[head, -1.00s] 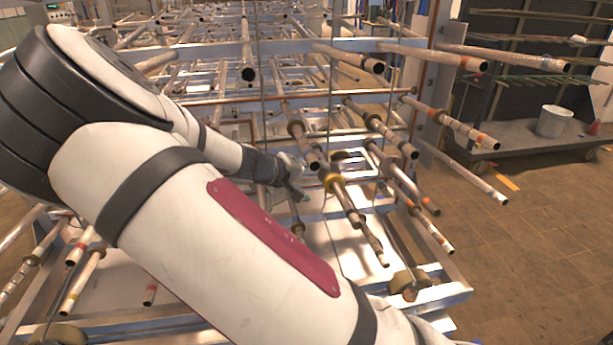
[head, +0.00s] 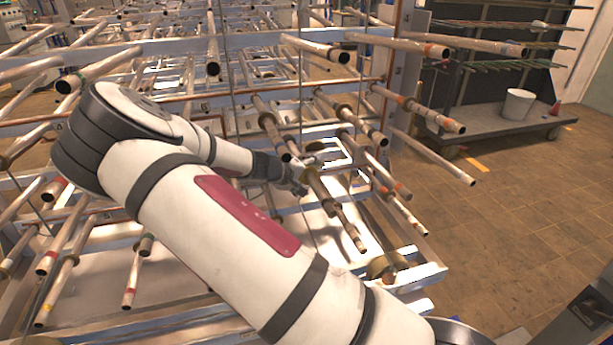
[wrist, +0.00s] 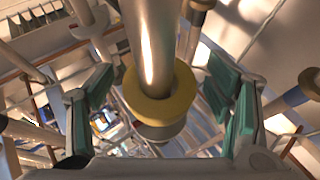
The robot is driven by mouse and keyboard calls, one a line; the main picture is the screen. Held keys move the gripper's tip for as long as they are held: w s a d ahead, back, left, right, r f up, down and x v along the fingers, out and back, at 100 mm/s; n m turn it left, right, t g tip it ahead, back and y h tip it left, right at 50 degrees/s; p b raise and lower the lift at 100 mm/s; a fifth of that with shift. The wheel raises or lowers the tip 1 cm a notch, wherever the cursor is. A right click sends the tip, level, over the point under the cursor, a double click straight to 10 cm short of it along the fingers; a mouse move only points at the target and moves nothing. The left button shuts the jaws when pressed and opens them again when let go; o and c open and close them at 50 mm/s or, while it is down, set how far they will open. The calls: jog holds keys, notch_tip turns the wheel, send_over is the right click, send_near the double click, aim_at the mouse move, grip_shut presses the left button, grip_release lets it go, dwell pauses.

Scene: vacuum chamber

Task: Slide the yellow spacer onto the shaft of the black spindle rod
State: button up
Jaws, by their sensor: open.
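The yellow spacer (wrist: 160,98) is a thick ring in the middle of the wrist view. It sits around a metallic grey rod (wrist: 147,40) that runs in from the top of the picture, with a grey stub below it. My gripper (wrist: 163,88) is open, its green-padded fingers to the left and right of the spacer with gaps on both sides. In the head view my gripper (head: 298,184) is small and partly hidden beside a brownish rod (head: 335,208); the ring there is hard to make out. I cannot pick out a clearly black spindle rod.
Several metal tubes jut from the rack towards the front, close around my gripper, such as one tube (head: 268,125) above it. A cart with a white bucket (head: 516,105) stands at the right. The tiled floor (head: 520,210) at right is open.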

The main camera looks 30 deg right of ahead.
jog(key=shift+c, duration=0.6)
jog(key=c, duration=1.3)
jog(key=shift+o, duration=0.2)
jog(key=shift+w, duration=0.1)
jog(key=shift+w+d+f+b, duration=0.1)
jog(key=shift+w+d+b, duration=0.1)
jog(key=shift+w+b, duration=0.35)
jog(key=shift+w+d+f+b, duration=0.15)
jog(key=shift+w+b, duration=0.2)
jog(key=shift+w, duration=0.4)
jog(key=o, duration=1.3)
jog(key=shift+r, duration=0.1)
jog(key=shift+a, duration=0.1)
jog(key=v, duration=1.2)
